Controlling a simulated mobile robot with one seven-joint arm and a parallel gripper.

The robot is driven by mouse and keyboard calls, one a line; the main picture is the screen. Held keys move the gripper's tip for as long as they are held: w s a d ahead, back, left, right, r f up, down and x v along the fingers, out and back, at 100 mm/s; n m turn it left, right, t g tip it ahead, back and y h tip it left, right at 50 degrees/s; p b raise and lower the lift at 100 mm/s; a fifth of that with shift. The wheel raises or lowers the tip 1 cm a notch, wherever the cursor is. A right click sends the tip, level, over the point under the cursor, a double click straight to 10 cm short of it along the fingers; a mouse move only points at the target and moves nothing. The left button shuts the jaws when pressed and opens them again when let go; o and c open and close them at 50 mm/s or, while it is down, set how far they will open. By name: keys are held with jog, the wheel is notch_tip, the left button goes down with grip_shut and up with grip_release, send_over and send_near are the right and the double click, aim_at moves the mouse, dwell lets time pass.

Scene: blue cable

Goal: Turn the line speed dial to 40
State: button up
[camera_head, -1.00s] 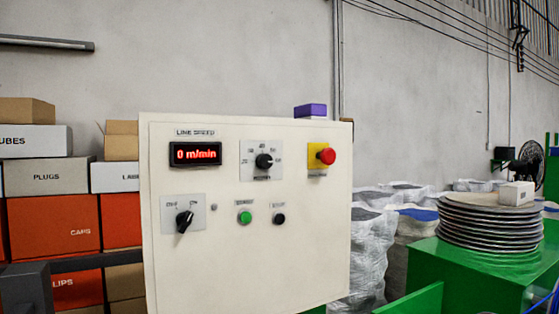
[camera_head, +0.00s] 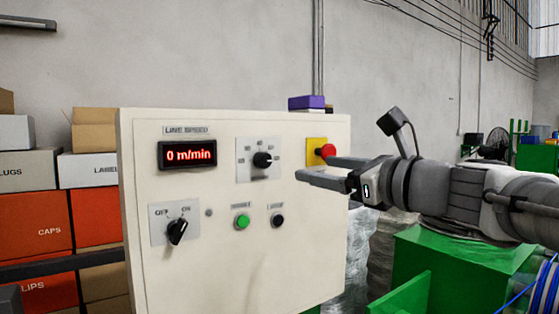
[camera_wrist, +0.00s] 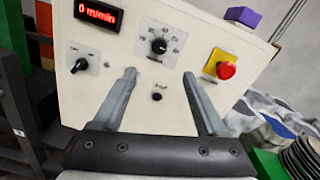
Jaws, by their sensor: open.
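The line speed dial is a black knob (camera_head: 262,160) on a grey scale plate on the white control panel (camera_head: 190,270). In the wrist view the dial (camera_wrist: 159,46) lies beyond and between my fingers. The red display (camera_head: 188,155) reads 0 m/min. My gripper (camera_head: 312,168) is open and empty, in front of the panel's right side, to the right of the dial and apart from it. My fingers also show in the wrist view (camera_wrist: 160,78). In the head view the fingers are near the red button, and the exact gap to the panel is hard to tell.
A red stop button (camera_head: 325,152) on a yellow plate sits right of the dial. An off/on switch (camera_head: 177,231), a green button (camera_head: 242,222) and a black button (camera_head: 278,220) are below. A purple box (camera_head: 306,102) rests on top. Cartons (camera_head: 45,228) stand left.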

aim_at(266, 160)
jog(key=p+x, duration=0.1)
jog(key=x, duration=1.5)
jog(key=shift+p, duration=0.35)
jog(key=shift+s, duration=0.1)
jog(key=shift+c, duration=0.3)
grip_shut()
